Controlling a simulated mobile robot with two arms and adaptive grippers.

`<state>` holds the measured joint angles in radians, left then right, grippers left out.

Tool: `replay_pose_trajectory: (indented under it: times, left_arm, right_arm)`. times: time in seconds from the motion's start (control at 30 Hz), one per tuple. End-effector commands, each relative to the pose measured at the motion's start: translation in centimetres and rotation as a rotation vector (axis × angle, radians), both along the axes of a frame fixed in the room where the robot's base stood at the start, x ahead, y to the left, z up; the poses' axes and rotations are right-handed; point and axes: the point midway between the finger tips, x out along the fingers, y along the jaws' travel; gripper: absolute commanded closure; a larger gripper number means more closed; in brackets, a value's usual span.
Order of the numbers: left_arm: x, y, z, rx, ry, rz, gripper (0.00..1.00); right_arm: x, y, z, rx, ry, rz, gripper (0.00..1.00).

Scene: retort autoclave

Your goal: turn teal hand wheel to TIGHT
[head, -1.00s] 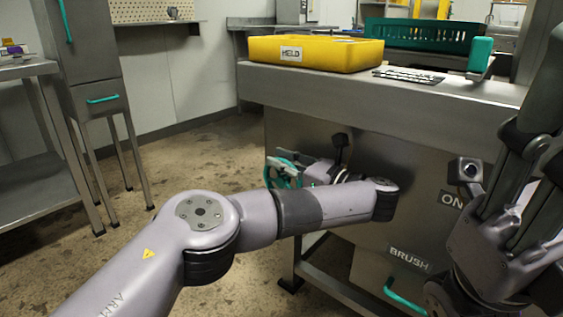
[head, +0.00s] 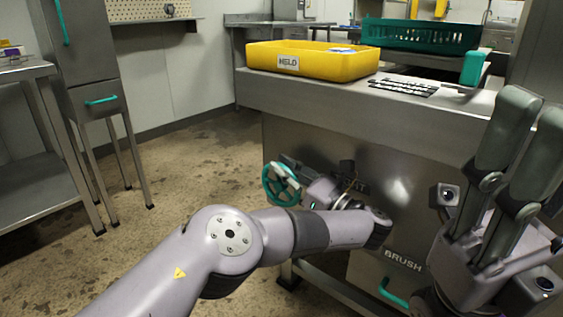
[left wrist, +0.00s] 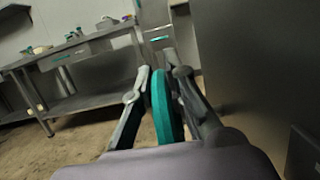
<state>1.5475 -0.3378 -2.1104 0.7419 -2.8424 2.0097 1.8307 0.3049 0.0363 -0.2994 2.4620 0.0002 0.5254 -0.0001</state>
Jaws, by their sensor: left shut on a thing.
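The teal hand wheel (head: 270,184) stands out from the front of the steel machine, on its left side. My left gripper (head: 287,172) is at the wheel and shut on its rim. In the left wrist view the wheel's rim (left wrist: 161,105) shows edge-on between the two fingers. My right gripper (head: 535,105) is at the right edge of the head view, fingers pointing up and apart, with nothing seen between them. No TIGHT mark is readable.
A yellow bin (head: 318,66) labelled HELD and a dark green crate (head: 420,36) are on and behind the steel counter (head: 350,98). A BRUSH label (head: 403,261) is low on the machine front. A steel table (head: 30,150) stands left; floor between is clear.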

Motion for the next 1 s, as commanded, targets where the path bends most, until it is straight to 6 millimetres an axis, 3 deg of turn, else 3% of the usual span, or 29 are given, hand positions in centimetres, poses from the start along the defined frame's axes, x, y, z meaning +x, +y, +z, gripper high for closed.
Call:
replay_pose_trajectory:
  times: [0.33,0.37,0.63,1.0]
  left_arm:
    - [-0.06,0.02,-0.06,0.010,-0.008,0.002,1.00]
    - [-0.06,0.02,-0.06,0.010,-0.008,0.002,0.86]
    - [-0.04,-0.01,-0.04,0.010,-0.009,0.001,0.68]
    - [-0.04,-0.05,0.00,0.010,-0.009,0.000,0.67]
  right_arm:
    - [0.07,0.03,-0.11,-0.001,0.004,0.000,0.60]
    - [0.07,0.03,-0.11,-0.001,0.004,0.000,0.60]
    - [0.10,0.04,-0.11,-0.002,0.005,0.000,0.60]
    - [-0.06,-0.01,-0.01,-0.002,-0.002,0.000,0.60]
